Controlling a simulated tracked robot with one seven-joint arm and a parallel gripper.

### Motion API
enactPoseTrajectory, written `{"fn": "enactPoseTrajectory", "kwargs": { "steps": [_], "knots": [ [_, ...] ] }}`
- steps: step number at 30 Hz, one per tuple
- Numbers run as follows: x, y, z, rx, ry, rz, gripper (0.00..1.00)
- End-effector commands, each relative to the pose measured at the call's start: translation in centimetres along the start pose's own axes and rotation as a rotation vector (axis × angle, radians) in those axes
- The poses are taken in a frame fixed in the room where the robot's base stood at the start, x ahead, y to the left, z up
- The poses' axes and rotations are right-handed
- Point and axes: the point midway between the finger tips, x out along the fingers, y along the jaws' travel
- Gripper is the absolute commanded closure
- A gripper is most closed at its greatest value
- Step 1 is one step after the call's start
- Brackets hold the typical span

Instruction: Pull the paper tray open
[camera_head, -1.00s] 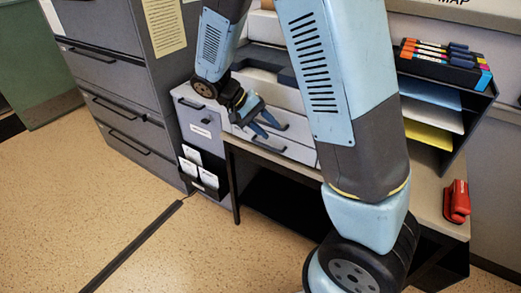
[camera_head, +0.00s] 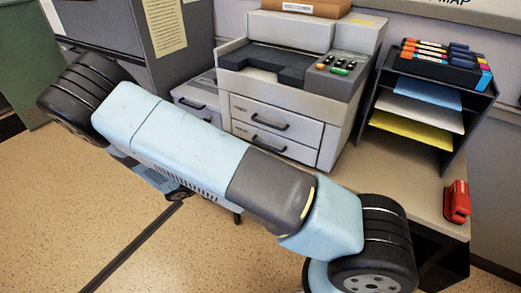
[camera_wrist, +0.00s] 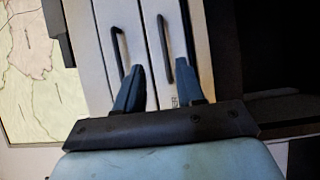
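The grey copier (camera_head: 262,95) stands on the desk in the head view. Its front has two paper trays, an upper one (camera_head: 300,132) and a lower one (camera_head: 245,135), each with a dark bar handle; both look shut. The wrist view shows two tray fronts turned sideways, with a left handle (camera_wrist: 118,50) and a right handle (camera_wrist: 164,48). My gripper (camera_wrist: 158,68) is open, and the near end of the right handle shows between its fingertips. I cannot tell whether they touch it. The head view does not show my gripper; my arm covers that area.
A black rack (camera_head: 440,115) with coloured paper and markers stands right of the copier. A red stapler (camera_head: 457,202) lies near the desk's right end. A grey filing cabinet (camera_head: 190,30) stands at left. A small drawer unit (camera_head: 198,100) is beside the copier. The floor in front is open.

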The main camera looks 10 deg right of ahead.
Motion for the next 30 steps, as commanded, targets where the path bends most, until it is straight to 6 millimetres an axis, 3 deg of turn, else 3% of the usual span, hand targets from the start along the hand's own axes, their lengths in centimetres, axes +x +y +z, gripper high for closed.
{"fn": "enactPoseTrajectory", "kwargs": {
  "steps": [6,13,17,30],
  "knots": [
    [-1.7,-2.4,-0.4,0.036,0.112,0.109,0.62],
    [-1.5,-2.8,-0.6,0.048,0.139,0.133,0.62],
    [-0.1,-2.5,-0.8,0.047,0.138,0.132,0.62],
    [7.4,-1.5,-1.8,0.047,0.135,0.131,0.62]
  ]
}}
